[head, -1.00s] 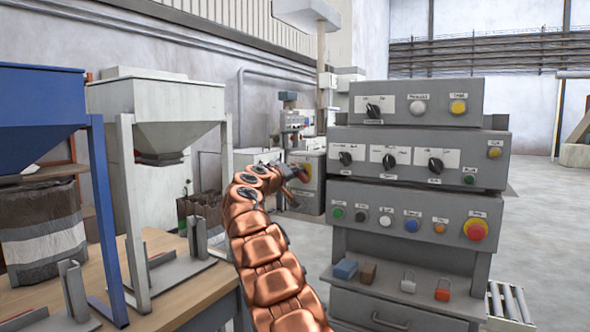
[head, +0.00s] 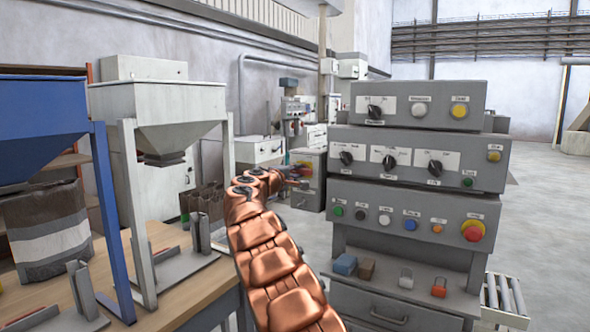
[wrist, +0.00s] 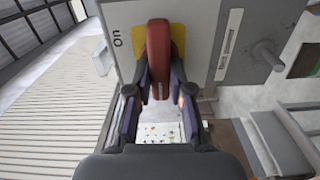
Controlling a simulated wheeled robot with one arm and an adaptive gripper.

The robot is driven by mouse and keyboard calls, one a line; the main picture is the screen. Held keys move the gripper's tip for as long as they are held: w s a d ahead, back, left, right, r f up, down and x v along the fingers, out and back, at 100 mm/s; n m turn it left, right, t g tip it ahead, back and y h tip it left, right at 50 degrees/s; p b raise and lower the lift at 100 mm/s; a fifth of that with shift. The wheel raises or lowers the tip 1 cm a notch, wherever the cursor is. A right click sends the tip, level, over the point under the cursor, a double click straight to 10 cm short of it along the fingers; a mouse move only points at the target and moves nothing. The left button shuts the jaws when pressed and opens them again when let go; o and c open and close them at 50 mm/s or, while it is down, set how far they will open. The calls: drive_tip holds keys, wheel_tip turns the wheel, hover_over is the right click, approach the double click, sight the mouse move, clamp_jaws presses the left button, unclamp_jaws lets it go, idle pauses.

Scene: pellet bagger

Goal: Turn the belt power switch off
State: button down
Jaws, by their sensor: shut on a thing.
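The belt power switch has a red handle (wrist: 158,38) on a yellow plate (wrist: 194,42) on a grey box (wrist: 122,60), with the word "On" beside the plate in the wrist view. My gripper (wrist: 159,80) is shut on the red handle, a dark finger on either side. In the head view the switch's grey box (head: 311,187) stands beyond the end of my copper arm, left of the control console. My gripper (head: 292,174) is small there and partly hidden by my arm. The handle's turn angle is hard to judge in the head view.
A grey control console (head: 420,160) with several knobs and buttons stands close on the right. A wooden bench (head: 190,290) with blue (head: 108,230) and grey (head: 135,210) hopper frames is on the left. Rollers (head: 505,295) are at lower right, with open floor behind.

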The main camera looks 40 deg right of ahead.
drive_tip(key=shift+s+d, duration=0.15)
idle(0.4)
drive_tip(key=c, duration=1)
unclamp_jaws()
drive_tip(key=shift+c, duration=0.2)
drive_tip(key=shift+a, duration=0.5)
drive_tip(key=shift+v, duration=0.8)
drive_tip(key=v, duration=0.9)
drive_tip(key=shift+a, duration=0.25)
